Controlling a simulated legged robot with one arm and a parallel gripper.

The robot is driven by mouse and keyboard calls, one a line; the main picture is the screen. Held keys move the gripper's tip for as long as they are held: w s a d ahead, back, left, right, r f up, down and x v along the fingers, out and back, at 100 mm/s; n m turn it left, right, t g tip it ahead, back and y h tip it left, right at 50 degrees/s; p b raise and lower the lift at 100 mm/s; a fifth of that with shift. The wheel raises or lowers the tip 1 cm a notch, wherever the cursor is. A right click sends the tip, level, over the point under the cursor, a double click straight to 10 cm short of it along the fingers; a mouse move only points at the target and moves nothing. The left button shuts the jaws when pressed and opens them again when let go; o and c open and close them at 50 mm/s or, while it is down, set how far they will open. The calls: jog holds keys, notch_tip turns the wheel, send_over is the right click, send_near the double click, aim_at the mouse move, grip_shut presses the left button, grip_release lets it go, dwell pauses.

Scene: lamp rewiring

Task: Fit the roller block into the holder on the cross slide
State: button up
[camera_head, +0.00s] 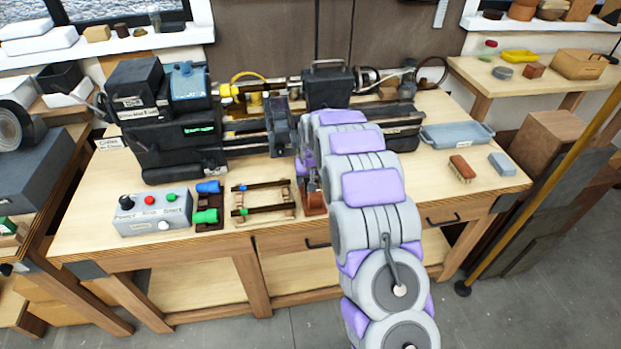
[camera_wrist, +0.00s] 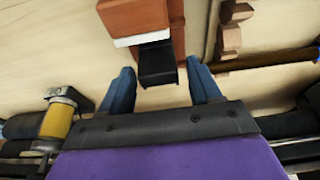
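In the wrist view, my gripper (camera_wrist: 159,68) is open, with its two blue fingers apart. A dark piece (camera_wrist: 157,65) shows between the fingertips, at the near end of a red-brown block (camera_wrist: 135,17) with a white band. I cannot tell whether the fingers touch it or whether this is the roller block. The red-brown block also shows in the head view (camera_head: 313,203), near the bench's front edge below my wrist. The lathe's carriage and cross slide area (camera_head: 280,125) is behind it, partly hidden by my arm. The holder is not clearly visible.
Left of the block are a wooden rack with dark bars (camera_head: 262,200), a brown stand with blue and green parts (camera_head: 208,215) and a grey control box (camera_head: 152,213). A blue-grey tray (camera_head: 457,134) and a brush (camera_head: 462,168) lie right. The right front bench top is mostly clear.

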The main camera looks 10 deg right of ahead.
jog(key=shift+a, duration=0.1)
jog(key=shift+c, duration=1.4)
jog(key=shift+d, duration=0.2)
jog(key=c, duration=0.5)
jog(key=shift+r, duration=0.2)
jog(key=shift+r+p, duration=1.25)
jog(key=shift+r, duration=2.15)
